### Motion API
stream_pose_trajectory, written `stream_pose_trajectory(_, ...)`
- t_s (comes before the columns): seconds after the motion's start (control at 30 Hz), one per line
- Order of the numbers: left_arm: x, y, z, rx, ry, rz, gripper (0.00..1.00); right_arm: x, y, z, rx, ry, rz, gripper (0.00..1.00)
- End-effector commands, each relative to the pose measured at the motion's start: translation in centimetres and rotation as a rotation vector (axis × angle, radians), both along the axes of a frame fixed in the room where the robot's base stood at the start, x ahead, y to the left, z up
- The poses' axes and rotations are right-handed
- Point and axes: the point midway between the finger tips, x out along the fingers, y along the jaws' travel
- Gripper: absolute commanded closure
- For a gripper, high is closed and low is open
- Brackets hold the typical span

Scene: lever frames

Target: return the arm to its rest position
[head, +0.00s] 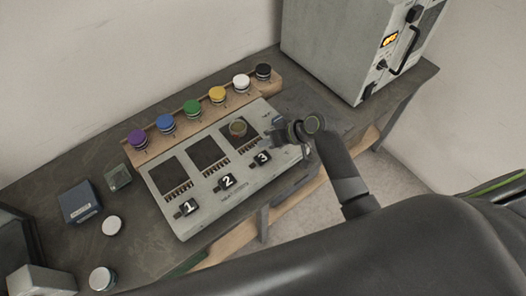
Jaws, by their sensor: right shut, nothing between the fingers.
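My right arm (341,165) reaches in from the lower right over the bench. Its gripper (280,131) is shut and empty at the right end of the grey lever box (235,203), close to lever 3 (262,158). I cannot tell whether it touches the box. Levers 1 (187,207) and 2 (227,181) stand to the left along the front. My left gripper is not in view.
A wooden rack (150,152) with several coloured knobs runs behind the lever box. A large grey cabinet (335,45) stands at the back right. A blue box (80,202) and white-topped round pieces (112,225) are on the left of the dark bench (150,245).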

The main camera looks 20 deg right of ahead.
Motion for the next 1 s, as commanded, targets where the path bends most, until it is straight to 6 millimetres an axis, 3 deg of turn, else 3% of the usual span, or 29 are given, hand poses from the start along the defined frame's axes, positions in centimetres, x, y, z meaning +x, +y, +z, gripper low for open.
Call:
stream_pose_trajectory(0.07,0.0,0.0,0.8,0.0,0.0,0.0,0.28,0.0,0.0,0.8,0.0,0.0,0.0,1.0)
stream_pose_trajectory(0.67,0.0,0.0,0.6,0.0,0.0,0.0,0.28,-0.5,-0.2,0.4,-0.011,0.003,-0.002,1.0)
stream_pose_trajectory(0.77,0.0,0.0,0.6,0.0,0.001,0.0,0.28,-2.5,-1.1,-0.2,-0.058,0.017,-0.012,1.0)
stream_pose_trajectory(0.87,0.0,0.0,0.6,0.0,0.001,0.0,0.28,-6.2,-2.8,-0.9,-0.146,0.039,-0.036,1.0)
stream_pose_trajectory(1.0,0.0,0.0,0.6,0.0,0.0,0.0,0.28,-12.6,-6.0,-1.0,-0.309,0.083,-0.097,1.0)
